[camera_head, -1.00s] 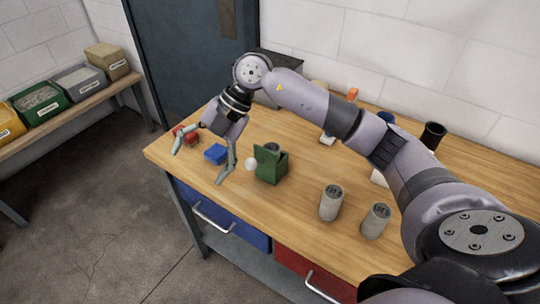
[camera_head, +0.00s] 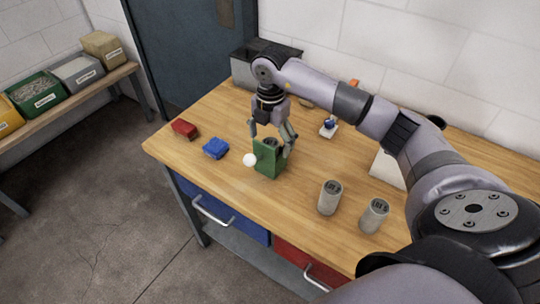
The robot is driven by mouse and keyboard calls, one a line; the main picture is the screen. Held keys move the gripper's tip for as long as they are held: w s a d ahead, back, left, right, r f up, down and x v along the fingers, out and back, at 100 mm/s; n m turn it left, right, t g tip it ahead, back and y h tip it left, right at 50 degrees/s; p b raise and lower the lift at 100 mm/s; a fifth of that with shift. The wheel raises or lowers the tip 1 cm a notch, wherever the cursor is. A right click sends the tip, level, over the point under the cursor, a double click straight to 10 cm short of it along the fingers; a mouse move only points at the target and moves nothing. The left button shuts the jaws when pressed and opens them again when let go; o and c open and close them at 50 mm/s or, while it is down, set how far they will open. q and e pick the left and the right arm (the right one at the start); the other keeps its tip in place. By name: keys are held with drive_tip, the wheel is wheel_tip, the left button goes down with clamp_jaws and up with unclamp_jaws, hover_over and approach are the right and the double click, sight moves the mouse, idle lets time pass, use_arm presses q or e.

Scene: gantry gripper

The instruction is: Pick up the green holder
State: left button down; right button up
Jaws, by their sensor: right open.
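The green holder (camera_head: 266,161) stands upright on the wooden table, left of the middle of the view. A dark round top of something shows inside it, and a white ball (camera_head: 250,160) shows at its left side. My right gripper (camera_head: 271,148) points down over the holder with its fingers spread open. One finger is by the holder's left rear and the other by its right side. I cannot tell whether the fingers touch it. My left gripper is not in view.
A blue block (camera_head: 215,148) and a red block (camera_head: 184,129) lie left of the holder. Two grey cylinders (camera_head: 330,197) (camera_head: 374,215) stand to its right on the wooden table (camera_head: 285,215). A grey bin (camera_head: 243,70) stands at the back.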

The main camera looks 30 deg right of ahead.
sight(271, 166)
drive_tip(key=shift+f, duration=0.55)
drive_tip(key=shift+a+f+p, duration=0.1)
drive_tip(key=shift+f+p, duration=0.25)
drive_tip(key=shift+p, duration=0.1)
drive_tip(key=f, duration=0.2)
drive_tip(key=f+p, duration=0.1)
drive_tip(key=shift+w+f+p, duration=0.2)
drive_tip(key=shift+f+p, duration=0.1)
drive_tip(key=shift+f, duration=0.45)
drive_tip(key=shift+c, duration=0.2)
drive_tip(key=shift+w+r, duration=0.1)
drive_tip(key=c, duration=1.4)
